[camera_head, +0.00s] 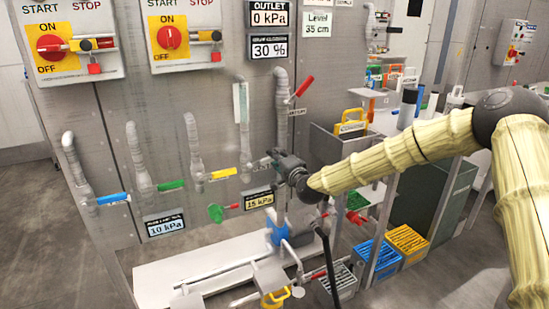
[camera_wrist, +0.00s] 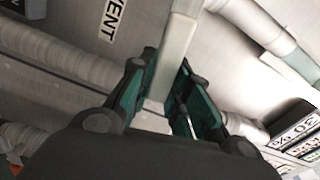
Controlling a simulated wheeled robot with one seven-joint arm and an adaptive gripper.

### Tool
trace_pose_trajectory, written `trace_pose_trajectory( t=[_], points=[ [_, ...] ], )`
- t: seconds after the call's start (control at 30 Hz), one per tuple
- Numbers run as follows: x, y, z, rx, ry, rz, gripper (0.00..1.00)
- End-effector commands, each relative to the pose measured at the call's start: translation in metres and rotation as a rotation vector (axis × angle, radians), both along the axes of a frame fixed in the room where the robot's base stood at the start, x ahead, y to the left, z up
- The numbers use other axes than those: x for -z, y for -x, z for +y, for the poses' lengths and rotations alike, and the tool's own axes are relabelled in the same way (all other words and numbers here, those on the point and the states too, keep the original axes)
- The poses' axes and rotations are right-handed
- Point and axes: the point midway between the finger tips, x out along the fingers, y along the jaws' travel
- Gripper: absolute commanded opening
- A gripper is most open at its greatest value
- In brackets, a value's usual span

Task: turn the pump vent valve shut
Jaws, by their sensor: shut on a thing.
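The pump vent valve has a pale grey-white handle (camera_wrist: 178,45), which runs down between my fingers in the wrist view beside a label reading VENT (camera_wrist: 114,18). My gripper (camera_wrist: 167,68) is shut on this handle, with one green-padded finger on each side.
Blue (camera_head: 112,198), green (camera_head: 171,185) and yellow (camera_head: 222,173) valve handles line the panel to the left. A red-handled valve (camera_head: 303,86) is above my gripper. A green knob (camera_head: 215,212) and a 15 kPa display (camera_head: 258,200) sit below. Crates (camera_head: 407,243) stand on the floor right.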

Motion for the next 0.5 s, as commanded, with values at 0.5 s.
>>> trace_pose_trajectory(
  t=[0.5],
  points=[
    [0.021, 0.000, -0.002, 0.000, -0.181, 0.070, 0.00]
  ],
)
